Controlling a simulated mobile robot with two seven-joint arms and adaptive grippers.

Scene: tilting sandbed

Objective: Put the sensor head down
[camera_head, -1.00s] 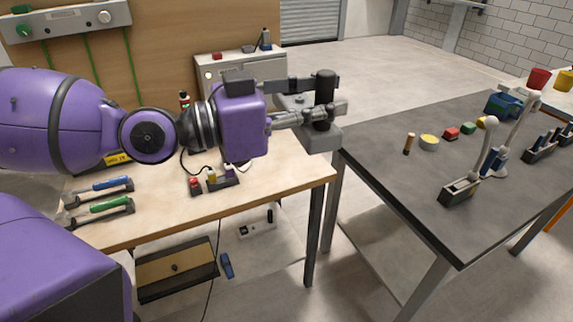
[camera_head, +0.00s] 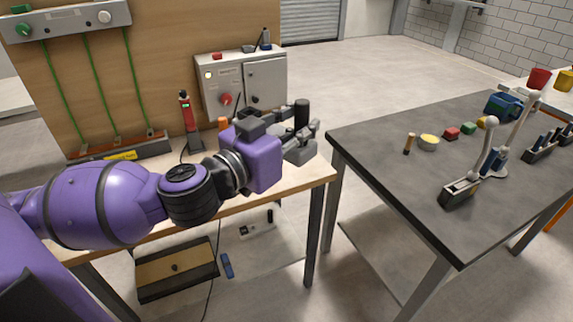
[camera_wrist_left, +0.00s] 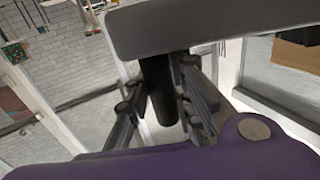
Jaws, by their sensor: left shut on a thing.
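The sensor head (camera_head: 302,112) appears as a dark upright cylinder on a grey block, over the right end of the wooden workbench (camera_head: 290,182). My left gripper (camera_head: 305,130) is shut on its dark cylinder. In the left wrist view, the cylinder (camera_wrist_left: 160,92) stands between the two fingers, with the wide grey block (camera_wrist_left: 215,28) across the top of the picture. I cannot tell whether the block touches the bench top. My left wrist hides part of the block and of the bench. My right gripper is not in view.
A grey control box (camera_head: 265,80) stands at the back of the bench. A red handheld device (camera_head: 188,120) stands upright left of it. A dark table (camera_head: 385,180) with small coloured pieces and a jointed white lamp-like stand (camera_head: 485,150) is to the right, across a gap.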

